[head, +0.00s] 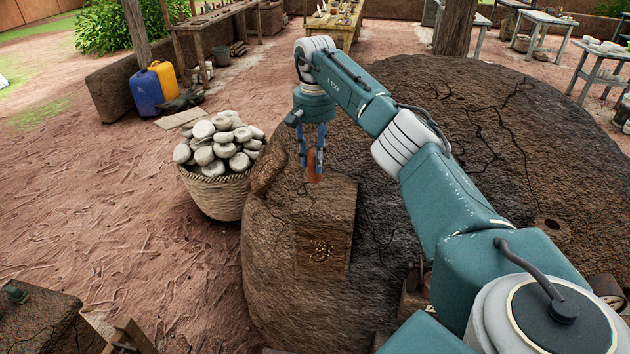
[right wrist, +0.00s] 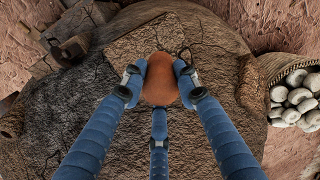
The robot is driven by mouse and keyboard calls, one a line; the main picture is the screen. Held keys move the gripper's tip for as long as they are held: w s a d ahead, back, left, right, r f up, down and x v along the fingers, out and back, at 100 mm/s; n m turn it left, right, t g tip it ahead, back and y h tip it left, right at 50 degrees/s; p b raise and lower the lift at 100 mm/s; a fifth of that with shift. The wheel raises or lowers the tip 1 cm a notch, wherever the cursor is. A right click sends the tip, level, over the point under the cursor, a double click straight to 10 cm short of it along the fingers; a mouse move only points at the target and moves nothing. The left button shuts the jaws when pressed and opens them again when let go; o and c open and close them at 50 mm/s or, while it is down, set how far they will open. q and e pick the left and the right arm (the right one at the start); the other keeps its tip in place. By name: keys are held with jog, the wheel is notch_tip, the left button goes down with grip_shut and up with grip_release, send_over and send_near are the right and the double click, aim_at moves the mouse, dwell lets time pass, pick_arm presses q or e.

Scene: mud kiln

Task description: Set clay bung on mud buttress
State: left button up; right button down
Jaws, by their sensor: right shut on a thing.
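The clay bung (head: 314,167) is a small orange-brown piece. My right gripper (head: 312,160) is shut on it and points down, with the bung upright between the fingers. In the right wrist view the bung (right wrist: 160,82) sits between the blue fingers of the gripper (right wrist: 160,85). The mud buttress (head: 325,208) is a brown block with a flat top on the near left side of the domed kiln. The bung is over the back part of that top; I cannot tell whether it touches. The buttress top (right wrist: 135,47) also shows behind the bung in the right wrist view. My left gripper is out of view.
The cracked mud kiln (head: 480,130) fills the middle and right, with a small hole (head: 552,223) in it. A wicker basket (head: 218,196) of pale stones stands left of the buttress. Blue and yellow jerrycans (head: 147,92) stand farther back. Open dirt ground lies at left.

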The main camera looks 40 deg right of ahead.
aim_at(314, 179)
notch_tip(314, 179, down, 4)
jog(key=shift+f+p, duration=0.1)
jog(key=shift+p, duration=0.25)
notch_tip(314, 179, down, 3)
jog(key=shift+a+f+p, duration=0.1)
jog(key=shift+p, duration=0.4)
jog(key=shift+f, duration=0.2)
jog(key=c, duration=1.3)
grip_release()
jog(key=shift+r, duration=0.1)
jog(key=shift+w+r+b, duration=0.1)
jog(key=shift+r+b, duration=0.2)
notch_tip(314, 179, up, 11)
jog(key=b, duration=0.2)
jog(key=shift+r+b, duration=0.15)
jog(key=shift+b, duration=0.15)
